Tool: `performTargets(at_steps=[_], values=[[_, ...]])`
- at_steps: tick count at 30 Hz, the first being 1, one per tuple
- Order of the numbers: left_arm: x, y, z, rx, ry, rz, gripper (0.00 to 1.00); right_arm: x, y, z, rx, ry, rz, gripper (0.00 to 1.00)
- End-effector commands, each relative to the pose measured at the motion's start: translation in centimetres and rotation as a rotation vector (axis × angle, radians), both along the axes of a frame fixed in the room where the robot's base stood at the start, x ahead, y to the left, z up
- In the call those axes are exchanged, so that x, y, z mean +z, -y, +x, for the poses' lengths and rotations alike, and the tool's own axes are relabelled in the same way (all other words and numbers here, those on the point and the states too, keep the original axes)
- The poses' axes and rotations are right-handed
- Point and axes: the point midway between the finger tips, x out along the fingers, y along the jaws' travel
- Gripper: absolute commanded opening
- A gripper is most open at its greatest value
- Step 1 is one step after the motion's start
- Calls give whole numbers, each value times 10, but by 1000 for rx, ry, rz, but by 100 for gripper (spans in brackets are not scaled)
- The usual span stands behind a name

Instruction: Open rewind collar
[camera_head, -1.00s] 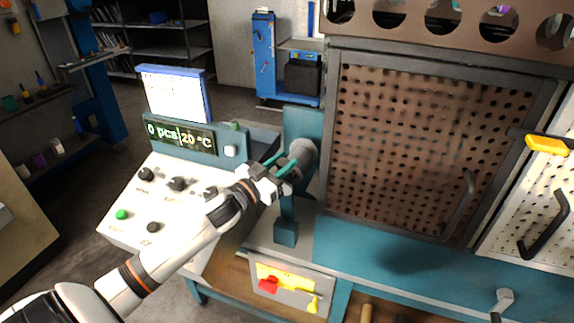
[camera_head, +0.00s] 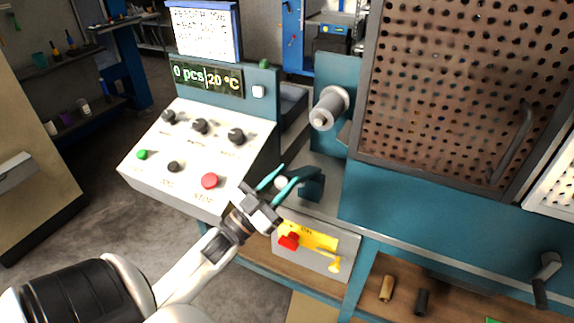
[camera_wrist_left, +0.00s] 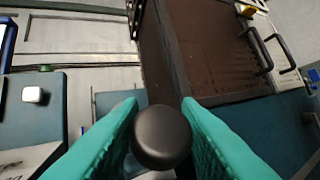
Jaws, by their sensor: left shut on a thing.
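The grey rewind cylinder (camera_head: 329,108) sticks out from the teal housing in the head view, with a pale round end face. My left gripper (camera_head: 285,176) is below and left of it, beside a teal block (camera_head: 312,186) low on the housing. In the left wrist view the knob (camera_wrist_left: 162,137) is dark and sits between the two fingers. What the knob is joined to is hidden. My right gripper is not in view.
A sloped control panel (camera_head: 195,150) with knobs and a red button (camera_head: 210,181) is left of the gripper. A perforated guard door (camera_head: 440,100) with a handle stands at the right. A yellow-labelled box (camera_head: 316,250) is below.

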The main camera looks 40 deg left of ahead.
Motion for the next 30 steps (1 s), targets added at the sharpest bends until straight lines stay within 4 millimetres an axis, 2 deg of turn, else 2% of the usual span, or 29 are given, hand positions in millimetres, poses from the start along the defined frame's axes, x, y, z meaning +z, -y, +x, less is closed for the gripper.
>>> performTargets(at_steps=[1, 3, 9, 26, 27, 30], values=[[-10, 1, -3, -1, -7, -5, 0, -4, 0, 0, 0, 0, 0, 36], [-17, 2, -6, -1, -7, -6, 0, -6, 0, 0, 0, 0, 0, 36], [-30, 4, -12, -3, -7, -4, 0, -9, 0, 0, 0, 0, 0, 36], [-36, 4, -14, -2, -9, -4, 0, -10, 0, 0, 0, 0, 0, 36], [-36, 4, -14, -2, -9, -4, 36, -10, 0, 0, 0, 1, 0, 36], [-36, 4, -14, -2, -8, -3, 51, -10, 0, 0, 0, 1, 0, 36]])
